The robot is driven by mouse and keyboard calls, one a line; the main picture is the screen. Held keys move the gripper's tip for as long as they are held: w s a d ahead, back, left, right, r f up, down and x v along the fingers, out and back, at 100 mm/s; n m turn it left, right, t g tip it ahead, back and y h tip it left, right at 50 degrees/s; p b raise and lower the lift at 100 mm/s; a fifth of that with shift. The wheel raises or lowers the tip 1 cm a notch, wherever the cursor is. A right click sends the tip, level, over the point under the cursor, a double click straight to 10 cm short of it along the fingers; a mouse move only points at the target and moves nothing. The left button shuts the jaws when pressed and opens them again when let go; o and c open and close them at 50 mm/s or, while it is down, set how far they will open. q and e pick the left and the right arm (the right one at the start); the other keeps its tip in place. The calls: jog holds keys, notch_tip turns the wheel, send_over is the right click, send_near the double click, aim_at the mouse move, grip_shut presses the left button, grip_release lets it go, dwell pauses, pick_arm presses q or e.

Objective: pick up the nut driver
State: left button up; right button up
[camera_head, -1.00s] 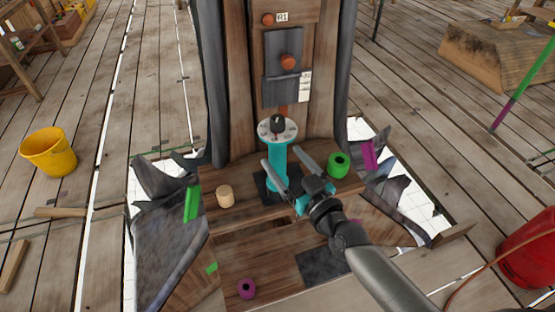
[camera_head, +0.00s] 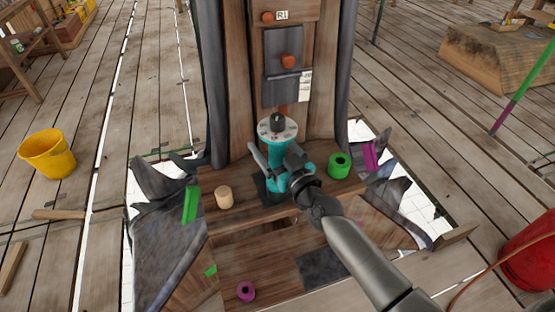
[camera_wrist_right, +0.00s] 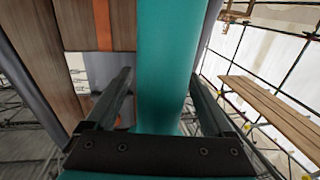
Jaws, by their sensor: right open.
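The nut driver appears to be the teal upright tool (camera_head: 273,157), with a round white marked dial and a black knob on top. It stands upright on a dark pad on the wooden ledge, in front of the tall wooden post. My right gripper (camera_head: 272,152) is open, with a finger on each side of the teal shaft, below the dial. In the right wrist view the teal shaft (camera_wrist_right: 170,60) runs between the two fingers, with a gap visible beside the left one. The gripper hides part of the tool's lower body. My left gripper is not in view.
A wooden cylinder (camera_head: 224,196) stands on the ledge to the left, and a green ring (camera_head: 339,165) to the right. A purple ring (camera_head: 246,291) lies on the lower step. Torn dark sheeting flanks the post. A yellow bucket (camera_head: 47,153) stands far left.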

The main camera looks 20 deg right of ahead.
jog(key=shift+c, duration=0.4)
grip_shut()
jog(key=shift+r, duration=0.2)
